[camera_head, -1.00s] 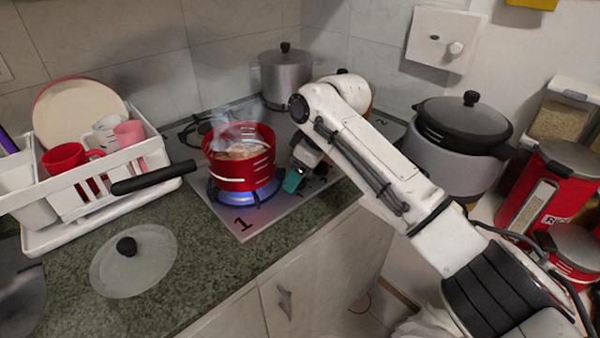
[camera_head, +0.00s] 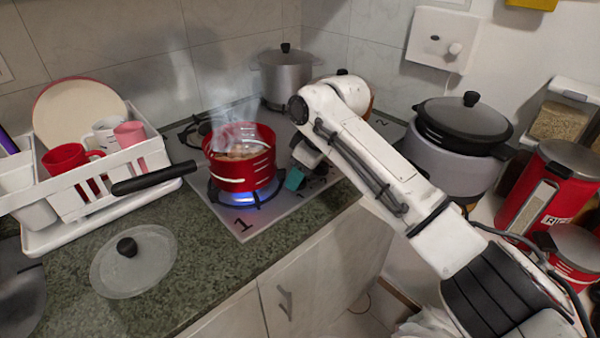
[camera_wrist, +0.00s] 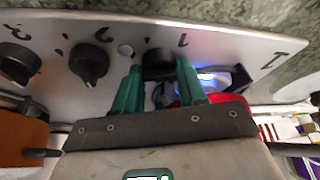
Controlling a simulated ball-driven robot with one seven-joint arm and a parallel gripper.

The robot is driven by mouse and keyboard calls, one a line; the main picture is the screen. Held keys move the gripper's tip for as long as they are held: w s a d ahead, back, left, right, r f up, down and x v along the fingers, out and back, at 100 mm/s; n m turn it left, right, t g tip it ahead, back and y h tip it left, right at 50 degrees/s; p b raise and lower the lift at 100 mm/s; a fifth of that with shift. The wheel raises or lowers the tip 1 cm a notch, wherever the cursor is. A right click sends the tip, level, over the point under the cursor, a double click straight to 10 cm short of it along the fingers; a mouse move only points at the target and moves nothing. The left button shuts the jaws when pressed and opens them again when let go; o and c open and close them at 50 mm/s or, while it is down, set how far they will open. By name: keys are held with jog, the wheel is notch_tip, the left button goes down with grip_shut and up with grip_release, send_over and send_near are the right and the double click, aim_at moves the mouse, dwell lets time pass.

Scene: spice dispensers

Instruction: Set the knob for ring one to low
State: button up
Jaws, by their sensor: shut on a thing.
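The stove (camera_head: 240,226) has a steel top with a "1" printed at its near corner. A red saucepan (camera_head: 228,172) with steaming food sits on ring one, over a blue flame (camera_head: 238,197). In the wrist view the ring-one knob (camera_wrist: 159,62) is black and lies between the two green fingertips of my gripper (camera_wrist: 158,82). The gripper is shut on this knob, and the fingers partly hide it. In the head view my gripper (camera_head: 295,179) is at the stove's right side, just right of the pan. The knob's pointer is hidden.
Other black knobs, one (camera_wrist: 89,63) marked 2 and one (camera_wrist: 20,62) marked 3, stand along the panel. The pan's black handle (camera_head: 153,178) sticks out left toward the white dish rack (camera_head: 95,204). A glass lid (camera_head: 133,262) lies on the counter. A grey pot (camera_head: 285,75) stands behind.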

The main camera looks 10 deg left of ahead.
jog(key=shift+r+p, duration=0.1)
jog(key=shift+p, duration=0.3)
jog(key=shift+s+r+m+t+p, duration=0.1)
jog(key=shift+m+t+p, duration=0.2)
jog(key=shift+m+p, duration=0.5)
jog(key=m+h+p, duration=0.1)
jog(key=m+p, duration=0.1)
jog(key=p, duration=0.1)
jog(key=shift+a+t, duration=0.1)
jog(key=shift+t, duration=0.3)
jog(key=m+p, duration=0.2)
jog(key=shift+s+m+t+h, duration=0.1)
jog(key=shift+m+t+h, duration=0.2)
jog(key=shift+m, duration=0.1)
jog(key=shift+a+m+t+h+p, duration=0.1)
jog(key=shift+m+t+h+p, duration=0.3)
jog(key=shift+m+p, duration=0.85)
jog(key=shift+m, duration=0.35)
jog(key=o, duration=1.1)
jog(key=shift+f, duration=0.2)
jog(key=shift+c, duration=0.2)
